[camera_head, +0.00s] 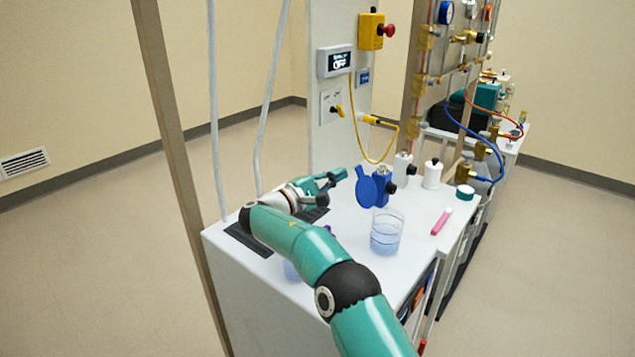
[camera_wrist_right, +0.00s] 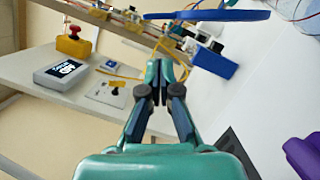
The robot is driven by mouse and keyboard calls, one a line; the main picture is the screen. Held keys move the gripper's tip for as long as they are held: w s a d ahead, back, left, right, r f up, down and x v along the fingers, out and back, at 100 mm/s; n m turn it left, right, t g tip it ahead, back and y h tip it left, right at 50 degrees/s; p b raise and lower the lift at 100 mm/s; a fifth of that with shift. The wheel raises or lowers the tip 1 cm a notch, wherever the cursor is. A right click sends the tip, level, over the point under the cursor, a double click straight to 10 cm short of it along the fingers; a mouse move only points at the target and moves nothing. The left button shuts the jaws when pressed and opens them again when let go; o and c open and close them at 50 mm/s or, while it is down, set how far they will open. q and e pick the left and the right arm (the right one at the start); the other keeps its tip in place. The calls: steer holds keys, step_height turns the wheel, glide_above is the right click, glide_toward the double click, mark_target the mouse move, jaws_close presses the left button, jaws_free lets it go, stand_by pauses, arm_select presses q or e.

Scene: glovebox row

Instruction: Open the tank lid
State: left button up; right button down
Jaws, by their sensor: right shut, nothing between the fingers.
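A round blue lid (camera_head: 366,187) stands steeply tilted at the left side of a small blue block-shaped body (camera_head: 381,183) on the white bench. I take this body for the tank, and whether the lid is hinged to it cannot be told. In the right wrist view the lid (camera_wrist_right: 215,15) shows nearly edge-on at the top, with the blue body (camera_wrist_right: 214,61) below it. My right gripper (camera_head: 337,177) is shut and empty, just left of the lid, with a small gap seen between them. Its fingertips (camera_wrist_right: 166,66) meet in the wrist view. My left gripper is not in view.
A clear beaker (camera_head: 386,235) stands in front of the lid. A yellow cable (camera_head: 357,130) hangs from the panel behind. A purple object (camera_wrist_right: 303,155) shows at the wrist view's lower right.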

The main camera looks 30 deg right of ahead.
mark_target(357, 172)
steer(key=shift+s+d+r, duration=0.25)
steer(key=shift+s+r, duration=0.1)
steer(key=shift+s, duration=0.4)
steer(key=shift+s+d+r, duration=0.2)
steer(key=shift+s+r, duration=0.15)
steer(key=shift+s, duration=0.35)
steer(key=m+b, duration=0.1)
steer(key=s+m+b, duration=0.1)
steer(key=b, duration=0.1)
steer(key=shift+s+d+r, duration=0.15)
steer(key=shift+d+r, duration=0.05)
steer(key=shift+d, duration=0.1)
steer(key=shift+s+d+r+m+y+b, duration=0.1)
steer(key=shift+s+r+m+y+b, duration=0.2)
steer(key=shift+r+b, duration=0.1)
steer(key=shift+w, duration=0.1)
